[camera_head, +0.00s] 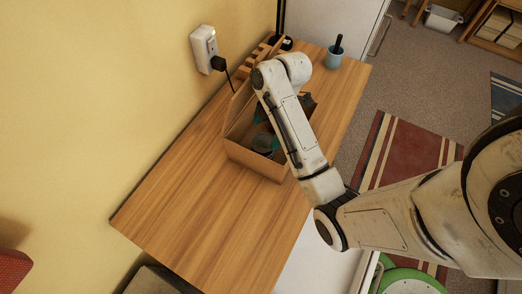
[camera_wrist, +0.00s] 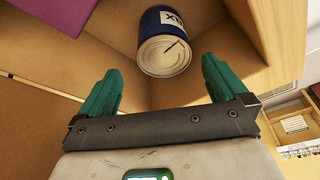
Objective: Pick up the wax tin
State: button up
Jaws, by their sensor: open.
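The wax tin (camera_wrist: 163,50) is a dark blue can with a white label and a pale metal end, standing in a corner of an open cardboard box (camera_wrist: 60,60). In the wrist view it lies ahead of and between the two green fingers of my gripper (camera_wrist: 162,70). The fingers are spread apart, and I see no contact with the tin. In the head view my arm reaches over the box (camera_head: 249,161) and hides part of its inside.
The box stands on a wooden counter (camera_head: 205,190) by a yellow wall. A white socket with a black plug (camera_head: 205,48) is behind it. A blue cup (camera_head: 334,58) stands at the far end. The near counter is clear. A purple item (camera_wrist: 45,8) shows in the wrist view.

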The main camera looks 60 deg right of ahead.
aim_at(263, 142)
jog(key=x, duration=0.8)
jog(key=shift+s+a+f, duration=0.1)
jog(key=shift+s, duration=0.1)
jog(key=c, duration=1.3)
jog(key=shift+c, duration=0.4)
jog(key=shift+r+p, duration=0.25)
jog(key=shift+p, duration=0.15)
